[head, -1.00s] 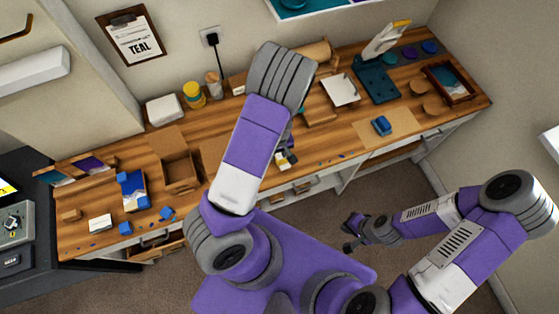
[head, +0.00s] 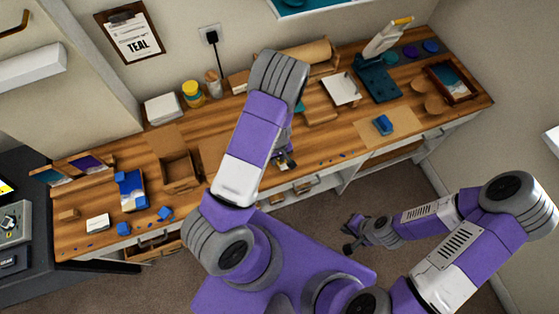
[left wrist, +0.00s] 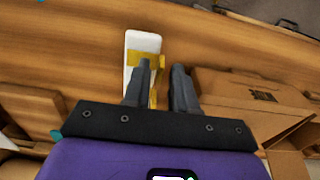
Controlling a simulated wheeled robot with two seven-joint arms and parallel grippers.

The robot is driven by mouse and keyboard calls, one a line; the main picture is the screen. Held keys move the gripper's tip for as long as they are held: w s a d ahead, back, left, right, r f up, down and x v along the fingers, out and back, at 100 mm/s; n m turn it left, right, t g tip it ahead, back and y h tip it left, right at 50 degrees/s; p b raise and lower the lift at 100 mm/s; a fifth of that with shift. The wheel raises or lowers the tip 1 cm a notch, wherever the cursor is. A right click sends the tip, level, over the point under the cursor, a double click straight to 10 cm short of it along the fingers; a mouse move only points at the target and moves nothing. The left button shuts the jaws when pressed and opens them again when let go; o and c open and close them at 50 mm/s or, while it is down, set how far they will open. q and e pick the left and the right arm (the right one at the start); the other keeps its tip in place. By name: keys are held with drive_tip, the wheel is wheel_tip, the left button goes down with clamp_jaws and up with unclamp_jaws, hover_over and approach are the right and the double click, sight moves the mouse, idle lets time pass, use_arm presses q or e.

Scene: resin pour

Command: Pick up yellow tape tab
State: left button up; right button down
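In the left wrist view a white block (left wrist: 142,42) lies on the wooden bench with a yellow tape band across it. A yellow tape tab (left wrist: 159,72) stands up from its right side. My left gripper (left wrist: 161,80) is open, with its two dark fingers on either side of the tab. The tab is close to the left finger, and a gap shows before the right finger. In the head view my left gripper (head: 285,162) is at the front of the bench and mostly hides the block. My right gripper (head: 350,235) is away from the bench, over the floor, and looks open and empty.
Another open box (head: 180,170) stands left on the bench. Small blue bits lie along the front edge.

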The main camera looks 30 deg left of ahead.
use_arm(q)
clamp_jaws()
